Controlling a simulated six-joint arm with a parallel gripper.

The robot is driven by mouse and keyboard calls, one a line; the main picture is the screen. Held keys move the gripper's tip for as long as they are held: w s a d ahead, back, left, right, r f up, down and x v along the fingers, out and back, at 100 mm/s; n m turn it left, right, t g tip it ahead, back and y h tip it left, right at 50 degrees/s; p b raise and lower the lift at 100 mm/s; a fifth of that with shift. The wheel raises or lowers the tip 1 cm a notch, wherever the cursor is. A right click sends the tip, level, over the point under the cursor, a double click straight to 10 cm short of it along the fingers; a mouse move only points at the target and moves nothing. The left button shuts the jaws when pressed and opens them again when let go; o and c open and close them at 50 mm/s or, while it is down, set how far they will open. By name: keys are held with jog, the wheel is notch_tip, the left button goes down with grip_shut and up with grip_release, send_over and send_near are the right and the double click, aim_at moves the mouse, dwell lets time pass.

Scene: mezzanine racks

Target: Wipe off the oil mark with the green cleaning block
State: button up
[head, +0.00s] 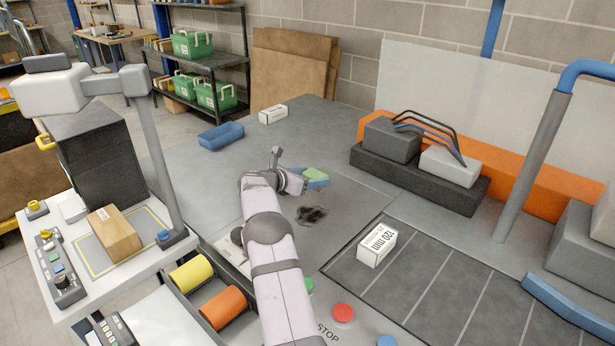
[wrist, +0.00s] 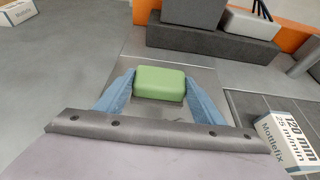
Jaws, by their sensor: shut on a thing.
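My gripper (head: 305,181) has blue fingers and is shut on the green cleaning block (head: 315,173). In the wrist view the block (wrist: 160,83) sits between the two fingertips (wrist: 158,92). The dark oil mark (head: 311,214) is an irregular smear on the grey work surface, just right of my arm in the head view. The gripper and block are beyond the mark, farther from the head camera. I cannot tell whether the block touches the surface. The mark is not visible in the wrist view.
A white 120 mm box (head: 377,246) stands on the dark striped mat (head: 430,280) to the right. A blue tray (head: 221,136) and a white box (head: 273,114) are at the back left. Grey blocks (head: 392,139) stand at the back right. A red button (head: 344,313) is in front.

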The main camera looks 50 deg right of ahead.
aim_at(320, 209)
jog(key=shift+s+r+m+g, duration=0.15)
jog(key=shift+s+m+g, duration=0.35)
jog(key=shift+s+g, duration=0.15)
jog(key=shift+f+b, duration=2.65)
jog(key=shift+f, duration=1.4)
jog(key=shift+w+a+r, duration=0.1)
jog(key=shift+a+r, duration=0.05)
jog(key=shift+a, duration=0.15)
jog(key=shift+a+f+p, duration=0.2)
jog(key=shift+a+p, duration=0.1)
jog(key=shift+a, duration=0.9)
jog(key=shift+a+p, duration=0.4)
jog(key=shift+a, duration=4.1)
jog(key=shift+d, duration=0.25)
jog(key=shift+d+b, duration=0.45)
jog(key=shift+d, duration=5.25)
jog(key=shift+s+d, duration=0.15)
jog(key=shift+s, duration=1.25)
jog(key=shift+a, duration=6.2)
jog(key=shift+d, duration=6.2)
jog(key=shift+a+r+p, duration=0.1)
jog(key=shift+r+p, duration=2.3)
jog(key=shift+r, duration=1.75)
